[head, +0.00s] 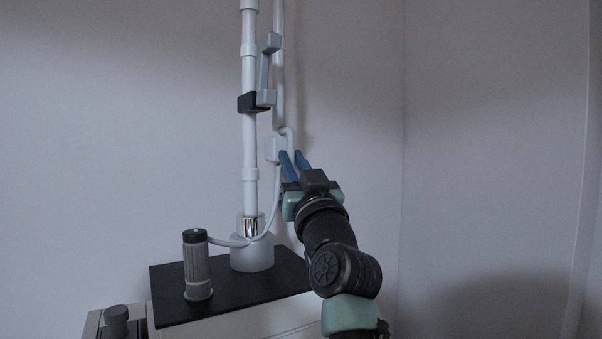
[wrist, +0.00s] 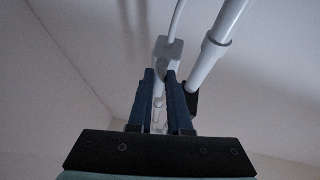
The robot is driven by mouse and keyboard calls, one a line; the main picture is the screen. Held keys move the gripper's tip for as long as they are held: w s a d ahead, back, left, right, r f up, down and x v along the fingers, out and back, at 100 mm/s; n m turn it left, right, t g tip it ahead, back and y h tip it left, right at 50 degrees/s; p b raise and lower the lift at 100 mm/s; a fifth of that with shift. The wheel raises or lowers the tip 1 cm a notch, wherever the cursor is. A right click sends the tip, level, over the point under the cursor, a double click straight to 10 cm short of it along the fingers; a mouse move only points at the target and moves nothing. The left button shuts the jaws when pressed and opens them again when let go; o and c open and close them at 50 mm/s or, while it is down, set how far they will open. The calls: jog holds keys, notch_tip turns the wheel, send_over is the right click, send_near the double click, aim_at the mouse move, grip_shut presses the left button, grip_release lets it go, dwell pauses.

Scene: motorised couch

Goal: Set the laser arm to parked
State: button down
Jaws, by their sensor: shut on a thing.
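The laser arm appears to be the white jointed tubing beside a tall white post (head: 250,150). A pale link (head: 265,72) and a black clamp (head: 248,103) join them high up. The arm's lower end has a white block (head: 271,149) and a curved tube. My gripper (head: 292,155) has blue fingers pointing up at this lower end, right of the post. In the wrist view my gripper (wrist: 159,76) is shut on a slim white part of the laser arm (wrist: 158,102), below a white block (wrist: 167,50). My fingers partly hide the held part.
The post stands in a round white base (head: 252,255) on a black-topped cabinet (head: 235,300). A grey cylindrical handpiece (head: 196,266) stands there at left, with a white cable running to the arm. A dark knob (head: 116,320) is lower left. Plain walls lie behind; right side is clear.

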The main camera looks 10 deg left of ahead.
jog(key=shift+w+a, duration=0.15)
jog(key=shift+a, duration=0.05)
jog(key=c, duration=0.8)
grip_release()
jog(key=shift+w+a, duration=0.1)
jog(key=shift+w, duration=0.05)
jog(key=shift+c, duration=0.2)
jog(key=shift+f, duration=0.1)
